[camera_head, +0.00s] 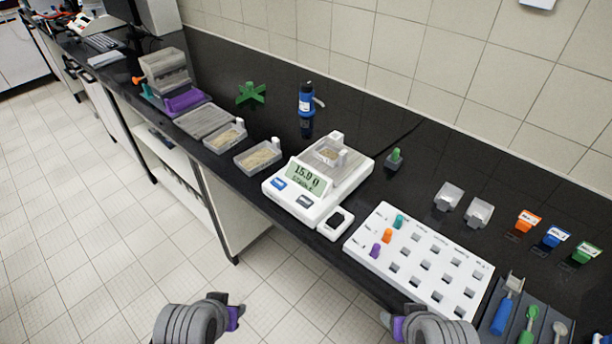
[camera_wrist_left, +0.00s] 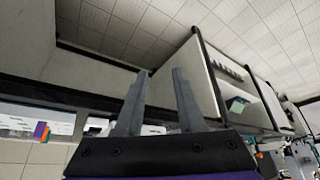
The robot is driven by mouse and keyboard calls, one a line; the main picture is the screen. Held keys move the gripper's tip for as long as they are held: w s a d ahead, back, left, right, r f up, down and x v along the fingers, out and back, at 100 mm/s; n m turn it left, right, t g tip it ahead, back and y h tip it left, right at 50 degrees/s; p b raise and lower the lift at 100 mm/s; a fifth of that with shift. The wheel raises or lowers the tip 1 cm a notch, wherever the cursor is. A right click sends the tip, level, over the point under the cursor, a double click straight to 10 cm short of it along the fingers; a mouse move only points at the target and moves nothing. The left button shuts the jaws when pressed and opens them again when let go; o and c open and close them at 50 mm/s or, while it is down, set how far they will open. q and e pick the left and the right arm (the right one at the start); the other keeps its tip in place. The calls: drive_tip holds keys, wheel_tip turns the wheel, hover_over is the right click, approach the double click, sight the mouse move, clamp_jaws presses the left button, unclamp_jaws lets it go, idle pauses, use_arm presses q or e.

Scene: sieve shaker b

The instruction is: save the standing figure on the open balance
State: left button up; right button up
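The white balance (camera_head: 290,207) stands on the black bench, its display (camera_head: 305,178) showing what looks like 15.9 and a further digit. A blue button (camera_head: 278,184) and a dark button (camera_head: 304,201) sit on its front panel. A small clear tray of tan grains (camera_head: 328,153) rests on its pan. A small white box with a black top (camera_head: 335,222) stands at its front right corner. My left gripper (camera_wrist_left: 160,72) is open and empty in the left wrist view. My right gripper (camera_head: 398,325) is low in the head view, away from the bench; its fingers are unclear.
Two trays of grains (camera_head: 257,158) stand left of the balance, with a blue bottle (camera_head: 306,100) and green cross-shaped piece (camera_head: 250,93) behind. A white peg board (camera_head: 420,258) with three coloured pegs lies right. Tools (camera_head: 528,322) lie in a dark tray. Open floor lies before the bench.

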use_arm(q)
clamp_jaws()
idle(1.4)
